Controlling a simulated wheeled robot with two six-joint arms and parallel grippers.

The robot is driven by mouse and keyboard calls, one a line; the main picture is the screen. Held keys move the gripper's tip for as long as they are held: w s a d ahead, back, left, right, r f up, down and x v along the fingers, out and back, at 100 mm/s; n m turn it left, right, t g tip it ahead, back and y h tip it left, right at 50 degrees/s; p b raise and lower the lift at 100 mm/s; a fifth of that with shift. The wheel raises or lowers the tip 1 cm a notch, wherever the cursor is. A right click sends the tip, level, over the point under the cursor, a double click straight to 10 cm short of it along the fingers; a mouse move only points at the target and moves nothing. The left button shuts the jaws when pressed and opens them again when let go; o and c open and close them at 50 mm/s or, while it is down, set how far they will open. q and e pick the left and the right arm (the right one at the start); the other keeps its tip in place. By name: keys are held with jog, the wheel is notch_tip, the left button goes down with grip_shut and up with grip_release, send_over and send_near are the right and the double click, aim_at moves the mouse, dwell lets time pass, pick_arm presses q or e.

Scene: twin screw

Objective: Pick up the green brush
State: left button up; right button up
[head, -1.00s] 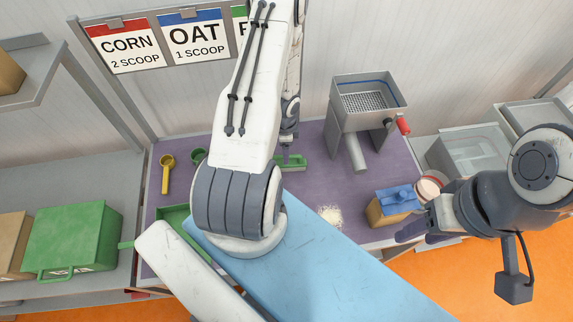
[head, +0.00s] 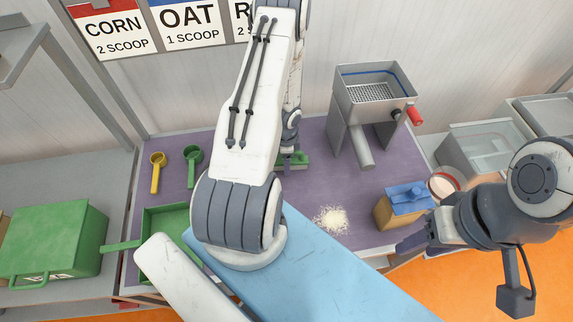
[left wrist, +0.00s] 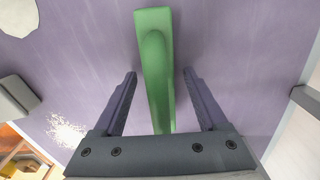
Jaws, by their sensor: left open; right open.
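The green brush (head: 297,160) lies on the purple mat (head: 330,185) near its back edge, partly hidden behind my left arm in the head view. In the left wrist view the brush (left wrist: 157,65) lies lengthwise between the fingers of my left gripper (left wrist: 159,75). The gripper is open, with a gap on each side of the handle. In the head view the left gripper is mostly hidden by its own arm.
A grey hopper machine (head: 373,105) with a red knob stands at the back right. A pale powder heap (head: 331,219) lies mid-mat. A yellow scoop (head: 155,177), green scoop (head: 192,158) and green tray (head: 165,215) are left. A jar (head: 446,182) stands right.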

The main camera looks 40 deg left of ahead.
pick_arm(q)
jog(key=shift+r, duration=0.1)
grip_shut()
jog(key=shift+r, duration=0.1)
